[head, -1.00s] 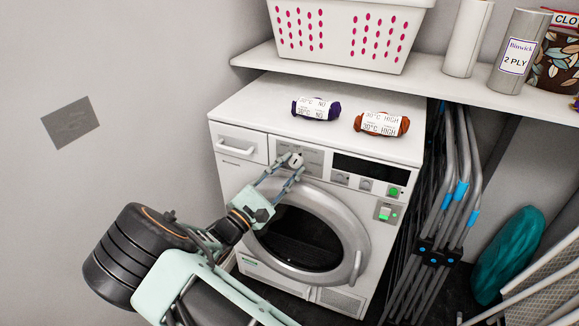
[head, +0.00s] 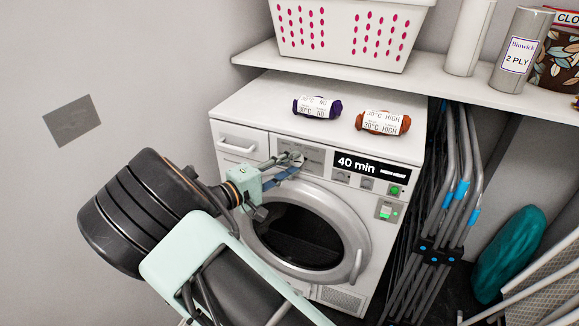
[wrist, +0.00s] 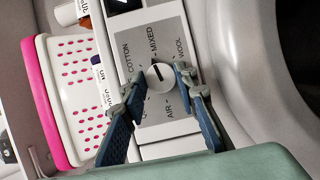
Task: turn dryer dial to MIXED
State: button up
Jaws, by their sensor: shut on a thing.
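The dryer (head: 232,188) stands against the wall with its round door shut. Its white dial (wrist: 160,76) sits on a grey panel (wrist: 172,130) lettered COTTON, MIXED, WOOL and AIR; another label is partly hidden by a finger. A short dark mark on the dial lies roughly toward MIXED (wrist: 153,40); exact alignment is hard to tell. My gripper (head: 290,160) is shut on the dial, one finger on each side, also seen in the wrist view (wrist: 159,79). In the head view the fingers partly cover the dial. The dryer display (head: 370,167) reads 40 min.
Purple (head: 317,107) and orange (head: 383,123) labelled bundles lie on the dryer top. Folded grey tubes (head: 447,200) stand close at the dryer's right.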

jog(key=shift+m+g+y+b, duration=0.3)
jog(key=shift+m+y, duration=0.1)
jog(key=shift+m, duration=0.4)
jog(key=o, duration=1.2)
jog(key=shift+c, duration=0.2)
jog(key=shift+a, duration=0.1)
jog(key=v, duration=1.2)
jog(key=shift+r, duration=0.1)
